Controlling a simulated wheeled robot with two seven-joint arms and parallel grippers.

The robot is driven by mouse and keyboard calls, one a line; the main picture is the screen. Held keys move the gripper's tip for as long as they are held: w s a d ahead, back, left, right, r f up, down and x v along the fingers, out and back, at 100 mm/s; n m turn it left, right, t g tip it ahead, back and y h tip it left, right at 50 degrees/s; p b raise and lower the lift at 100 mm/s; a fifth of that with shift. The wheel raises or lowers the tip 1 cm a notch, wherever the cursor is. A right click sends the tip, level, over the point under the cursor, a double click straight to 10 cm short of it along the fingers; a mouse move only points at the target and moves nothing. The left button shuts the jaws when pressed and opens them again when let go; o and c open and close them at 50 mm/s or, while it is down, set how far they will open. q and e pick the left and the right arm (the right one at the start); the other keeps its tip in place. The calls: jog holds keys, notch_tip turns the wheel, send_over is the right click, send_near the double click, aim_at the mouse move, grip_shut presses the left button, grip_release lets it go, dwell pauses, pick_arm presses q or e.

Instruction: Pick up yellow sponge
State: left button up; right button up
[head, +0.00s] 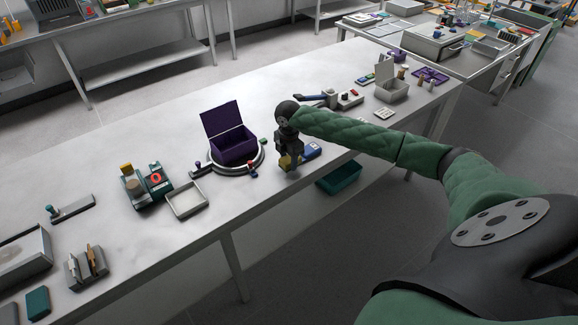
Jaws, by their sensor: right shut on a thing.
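The yellow sponge (284,161) is a small yellow block at the front part of the long grey table, right of the purple box. My right gripper (290,167) points down over it and is shut on it, hiding part of it. I cannot tell whether the sponge touches the table. My left gripper is not in view.
A blue item (308,152) lies just right of my gripper. An open purple box (232,146) stands on a round grey base. A grey tray (187,200) and a teal device (146,186) are further left. A teal bin (340,178) sits below the front edge.

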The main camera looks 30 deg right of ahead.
jog(key=shift+r+b, duration=0.45)
jog(key=shift+r, duration=0.25)
jog(key=s+d+r, duration=0.1)
jog(key=s+d+b, duration=0.1)
jog(key=shift+s+d+r, duration=0.25)
jog(key=shift+d+r, duration=0.1)
jog(key=shift+r, duration=0.05)
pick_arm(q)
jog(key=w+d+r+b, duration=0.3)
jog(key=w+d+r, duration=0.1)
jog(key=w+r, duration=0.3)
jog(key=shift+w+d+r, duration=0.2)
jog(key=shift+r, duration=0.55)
pick_arm(e)
jog(key=s+d+r, duration=0.5)
jog(key=s, duration=0.1)
jog(key=shift+d+r, duration=0.25)
